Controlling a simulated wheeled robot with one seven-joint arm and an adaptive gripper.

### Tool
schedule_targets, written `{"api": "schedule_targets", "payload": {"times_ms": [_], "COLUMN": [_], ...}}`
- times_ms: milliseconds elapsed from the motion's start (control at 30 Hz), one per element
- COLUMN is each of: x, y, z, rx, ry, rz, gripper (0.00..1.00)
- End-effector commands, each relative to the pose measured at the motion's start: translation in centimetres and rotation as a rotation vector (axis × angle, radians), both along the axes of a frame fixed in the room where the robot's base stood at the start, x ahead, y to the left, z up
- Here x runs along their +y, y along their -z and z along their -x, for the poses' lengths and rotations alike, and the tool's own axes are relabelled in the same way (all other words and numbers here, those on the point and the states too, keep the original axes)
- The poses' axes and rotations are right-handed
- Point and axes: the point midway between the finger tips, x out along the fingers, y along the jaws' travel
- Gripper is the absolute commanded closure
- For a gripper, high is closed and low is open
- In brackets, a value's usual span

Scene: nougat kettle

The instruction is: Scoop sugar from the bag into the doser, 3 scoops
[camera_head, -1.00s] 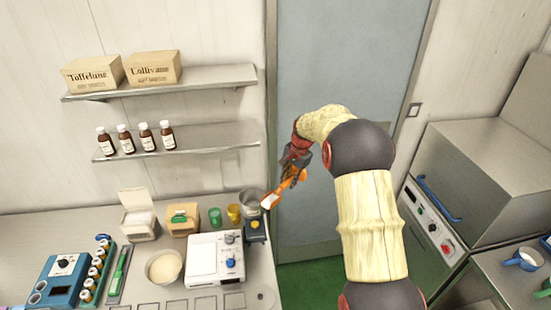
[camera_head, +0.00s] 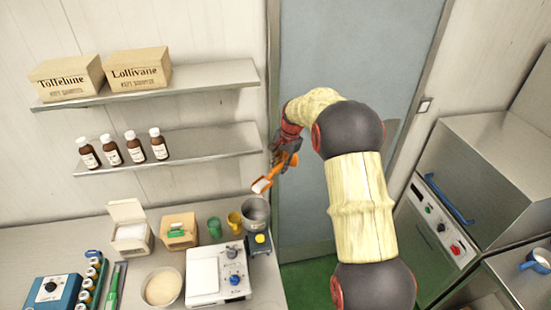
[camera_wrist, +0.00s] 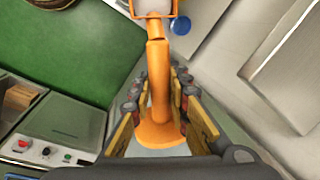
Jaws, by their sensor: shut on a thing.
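My gripper (camera_head: 287,150) is shut on the handle of an orange scoop (camera_head: 267,182), held in the air at the bench's right end. The scoop's bowl holds something pale; it is cut off at the top of the wrist view, where the handle (camera_wrist: 159,100) lies between my fingers. A grey metal pot (camera_head: 256,208), apparently the doser, stands below the scoop behind a dark unit with a yellow button (camera_head: 260,239). An open pale container with white contents (camera_head: 130,234), possibly the sugar bag, stands at the left back.
A green cup (camera_head: 214,227), a yellow cup (camera_head: 234,222), a cardboard box (camera_head: 180,230), a bowl of pale powder (camera_head: 162,288) and a white scale (camera_head: 217,274) crowd the bench. Shelves (camera_head: 165,150) with bottles and boxes hang above.

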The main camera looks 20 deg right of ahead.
Motion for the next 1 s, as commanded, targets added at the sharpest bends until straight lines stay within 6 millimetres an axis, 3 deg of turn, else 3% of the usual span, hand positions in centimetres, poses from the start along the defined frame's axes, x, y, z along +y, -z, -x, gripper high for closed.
{"api": "schedule_targets", "payload": {"times_ms": [167,500,1000], "x": [0.1,0.5,1.9], "y": [0.3,2.8,1.4], "z": [0.0,0.2,0.9], "rx": [-0.006,-0.057,-0.152], "ry": [0.000,-0.003,-0.004], "rz": [0.012,0.112,0.308], "gripper": [1.00,1.00,1.00]}}
